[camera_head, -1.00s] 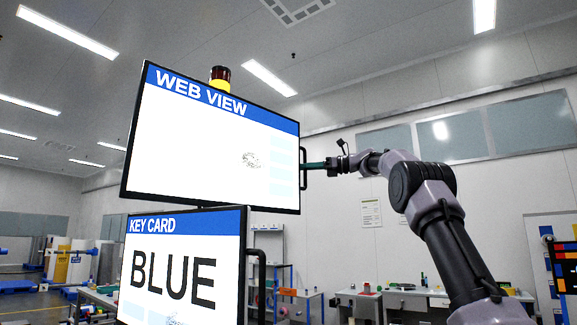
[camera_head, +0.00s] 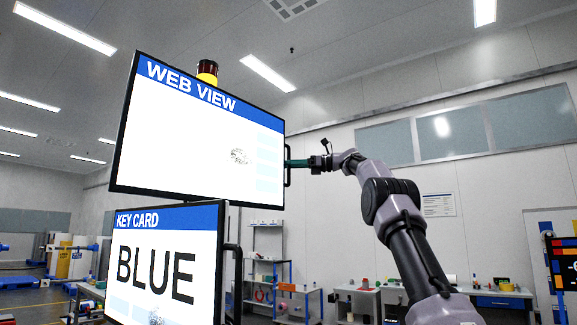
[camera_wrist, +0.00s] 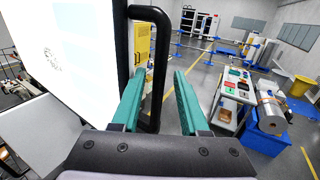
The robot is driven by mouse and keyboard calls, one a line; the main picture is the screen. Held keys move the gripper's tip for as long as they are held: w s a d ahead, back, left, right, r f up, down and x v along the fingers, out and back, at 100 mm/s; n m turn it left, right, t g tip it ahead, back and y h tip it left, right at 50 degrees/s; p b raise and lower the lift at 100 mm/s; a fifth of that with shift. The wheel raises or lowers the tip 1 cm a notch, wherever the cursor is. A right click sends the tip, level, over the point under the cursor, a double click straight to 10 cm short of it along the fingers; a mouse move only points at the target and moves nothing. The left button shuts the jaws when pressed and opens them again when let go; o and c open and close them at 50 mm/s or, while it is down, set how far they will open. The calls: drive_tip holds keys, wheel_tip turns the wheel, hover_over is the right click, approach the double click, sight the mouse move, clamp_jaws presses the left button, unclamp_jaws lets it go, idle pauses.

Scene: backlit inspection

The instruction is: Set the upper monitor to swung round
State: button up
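The upper monitor (camera_head: 200,145), with a blue "WEB VIEW" header, stands above the lower monitor (camera_head: 165,262), which reads "KEY CARD" and "BLUE". The upper monitor has a black handle (camera_head: 287,168) on its right edge. My gripper (camera_head: 293,163) is at that handle, reaching in from the right. In the wrist view, the teal fingers of my gripper (camera_wrist: 160,85) are apart, with the black handle (camera_wrist: 159,65) between them. I cannot tell whether either finger touches it. The bright screen of the upper monitor (camera_wrist: 88,60) fills the left of the wrist view.
A workbench (camera_head: 370,292) stands behind, by the wall.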

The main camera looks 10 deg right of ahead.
idle(0.3)
drive_tip(key=v, duration=1)
drive_tip(key=shift+d, duration=0.4)
drive_tip(key=shift+s, duration=0.1)
